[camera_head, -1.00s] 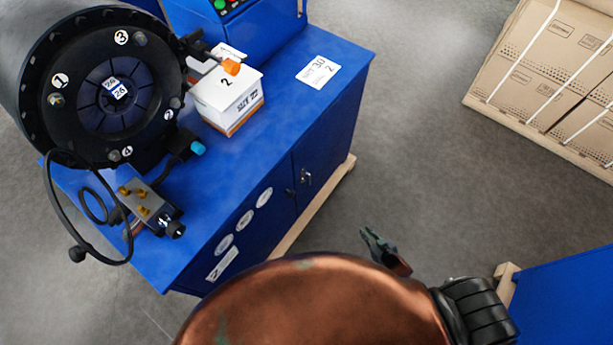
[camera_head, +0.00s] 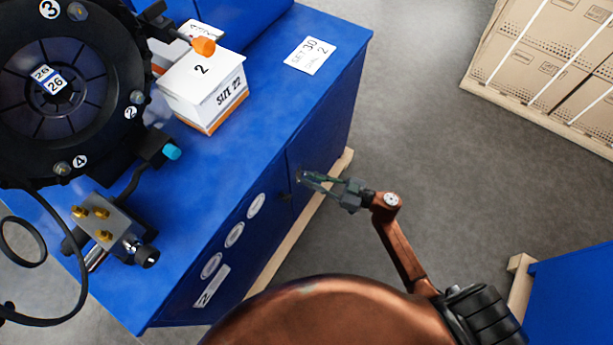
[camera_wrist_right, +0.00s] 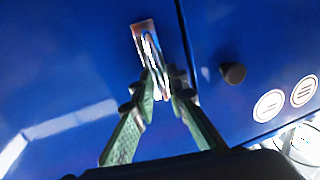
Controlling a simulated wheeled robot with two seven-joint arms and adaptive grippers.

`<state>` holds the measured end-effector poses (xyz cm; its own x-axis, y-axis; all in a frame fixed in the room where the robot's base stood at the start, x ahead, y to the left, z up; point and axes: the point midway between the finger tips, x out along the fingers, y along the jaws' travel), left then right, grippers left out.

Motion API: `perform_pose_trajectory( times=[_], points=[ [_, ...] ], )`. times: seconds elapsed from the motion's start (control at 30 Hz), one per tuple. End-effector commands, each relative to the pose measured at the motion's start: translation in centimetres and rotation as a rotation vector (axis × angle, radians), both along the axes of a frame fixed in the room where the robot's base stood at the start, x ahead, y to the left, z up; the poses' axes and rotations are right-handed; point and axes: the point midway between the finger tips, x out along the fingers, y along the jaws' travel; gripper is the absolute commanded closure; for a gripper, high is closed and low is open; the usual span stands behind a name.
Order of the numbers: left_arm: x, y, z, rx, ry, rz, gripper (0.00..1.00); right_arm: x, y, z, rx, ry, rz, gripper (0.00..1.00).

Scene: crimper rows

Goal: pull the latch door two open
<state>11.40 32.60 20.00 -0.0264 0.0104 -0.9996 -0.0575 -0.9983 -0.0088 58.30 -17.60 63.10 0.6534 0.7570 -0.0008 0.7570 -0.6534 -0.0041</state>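The blue cabinet's front has a door panel (camera_head: 325,135) to the right of a vertical seam. It looks shut, flush with the panel beside it. In the right wrist view, a metal latch (camera_wrist_right: 143,32) with a slim handle sits on this door close to the seam. My right gripper (camera_head: 303,178) reaches the latch from the front. In the right wrist view its green fingers (camera_wrist_right: 163,80) converge on both sides of the handle's lower part, with only a narrow gap, and look shut on it. The fingertips partly hide the handle. My left gripper is in neither current view.
A dark knob (camera_wrist_right: 233,73) is on the neighbouring panel, with round vents (camera_head: 234,235) beyond. A white box (camera_head: 205,90) and a black crimping head (camera_head: 50,95) stand on the cabinet. The grey floor (camera_head: 425,130) in front is clear. Another blue cabinet (camera_head: 575,300) is at lower right.

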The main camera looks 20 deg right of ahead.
Motion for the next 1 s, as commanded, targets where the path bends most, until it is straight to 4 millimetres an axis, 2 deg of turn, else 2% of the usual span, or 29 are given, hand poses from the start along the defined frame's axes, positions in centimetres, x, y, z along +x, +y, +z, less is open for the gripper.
perform_pose_trajectory(
  times=[0.13,0.43,0.63,1.0],
  points=[
    [0.52,0.03,0.54,0.000,0.000,0.004,0.60,0.81,1.00,-0.07,0.001,0.000,0.001,0.87],
    [0.64,0.02,0.75,0.000,0.001,0.004,0.60,0.97,1.21,0.00,0.001,0.001,0.001,0.87],
    [0.63,0.00,0.73,0.000,0.001,0.004,0.60,0.96,1.16,-0.02,0.000,0.000,0.000,1.00],
    [0.59,-0.02,0.70,-0.001,0.001,0.004,0.60,0.98,1.07,-0.04,0.000,0.000,-0.001,1.00]
  ],
)
